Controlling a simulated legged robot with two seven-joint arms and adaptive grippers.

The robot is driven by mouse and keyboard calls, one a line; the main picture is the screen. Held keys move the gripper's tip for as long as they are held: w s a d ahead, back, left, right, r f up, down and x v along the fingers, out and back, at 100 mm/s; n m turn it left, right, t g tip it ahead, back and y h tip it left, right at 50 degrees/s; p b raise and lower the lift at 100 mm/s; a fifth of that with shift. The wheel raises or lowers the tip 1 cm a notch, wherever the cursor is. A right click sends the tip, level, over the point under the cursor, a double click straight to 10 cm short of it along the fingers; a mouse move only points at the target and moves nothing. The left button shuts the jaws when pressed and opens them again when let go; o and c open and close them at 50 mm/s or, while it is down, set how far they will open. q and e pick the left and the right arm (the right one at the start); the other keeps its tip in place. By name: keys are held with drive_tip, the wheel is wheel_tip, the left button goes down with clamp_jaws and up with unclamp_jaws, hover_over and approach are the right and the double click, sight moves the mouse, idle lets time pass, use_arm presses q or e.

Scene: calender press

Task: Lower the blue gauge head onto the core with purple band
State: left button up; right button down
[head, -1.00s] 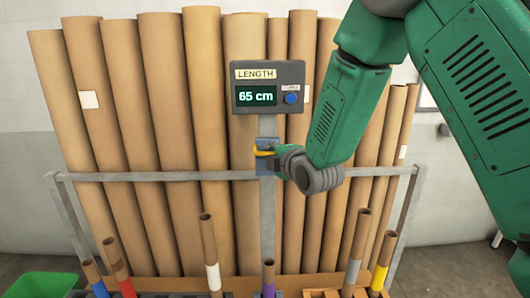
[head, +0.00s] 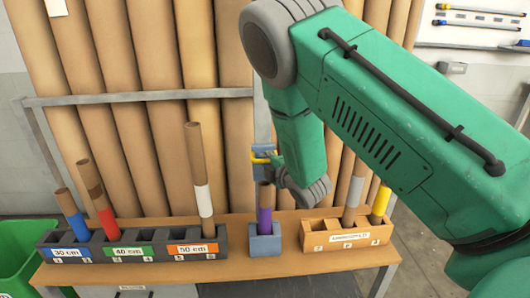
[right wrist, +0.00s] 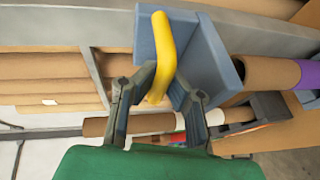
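The blue gauge head (head: 258,172) with its yellow handle (head: 262,159) sits on the grey upright post, below the rail. It also fills the upper middle of the right wrist view (right wrist: 200,50). My right gripper (head: 277,160) has its fingers closed around the yellow handle, which shows between them in the wrist view (right wrist: 160,85). The core with purple band (head: 264,215) stands upright in a blue-grey holder (head: 264,245), directly below the gauge head. Its brown end is close to the gauge plate in the wrist view; I cannot tell whether they touch. My left gripper is out of view.
A dark rack (head: 140,258) labelled 30, 40 and 50 cm holds blue-, red- and white-banded cores on the left. A wooden rack (head: 350,236) with grey- and yellow-banded cores is right. Tall brown tubes (head: 150,150) stand behind the rail (head: 140,97). A green bin (head: 20,255) stands far left.

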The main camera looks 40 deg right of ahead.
drive_tip(key=f, duration=0.1)
drive_tip(key=f+b, duration=0.1)
drive_tip(key=f, duration=0.2)
drive_tip(key=shift+s+a, duration=0.1)
drive_tip(key=shift+a, duration=0.15)
drive_tip(key=shift+s+a+f, duration=0.1)
drive_tip(key=shift+s+f, duration=0.1)
drive_tip(key=c, duration=1.6)
unclamp_jaws()
drive_tip(key=shift+o, duration=0.2)
drive_tip(key=shift+a, duration=0.1)
drive_tip(key=shift+r, duration=0.2)
drive_tip(key=v, duration=1.1)
drive_tip(key=shift+s+r, duration=0.2)
drive_tip(key=shift+s, duration=0.2)
